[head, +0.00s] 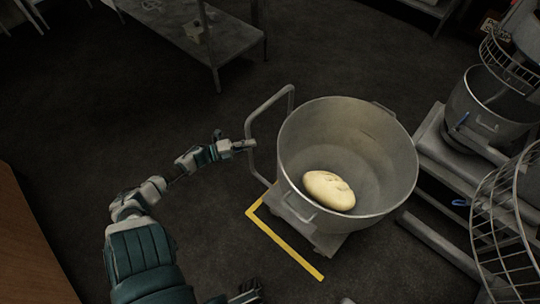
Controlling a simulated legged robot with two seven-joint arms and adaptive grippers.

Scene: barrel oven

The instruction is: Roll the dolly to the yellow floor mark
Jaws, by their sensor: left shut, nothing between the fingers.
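The dolly's grey base (325,243) shows under a large metal bowl (400,190) with a pale lump of dough (329,190) inside. The dolly's tubular handle (270,104) rises on the bowl's left. The yellow floor mark (290,250) is an L-shaped line with its corner left of the base. The base stands beside its inner side; the bowl and base may hide part of it. My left gripper (251,145) is shut and empty at the handle's left upright; contact is unclear. My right gripper (255,291) seems to show at the bottom edge, mostly cut off.
Mixers with metal bowls (480,108) and wire guards (505,225) stand close on the right. A metal table (190,25) stands at the back. A brown surface (25,245) edges the lower left. Dark floor is clear left of the dolly.

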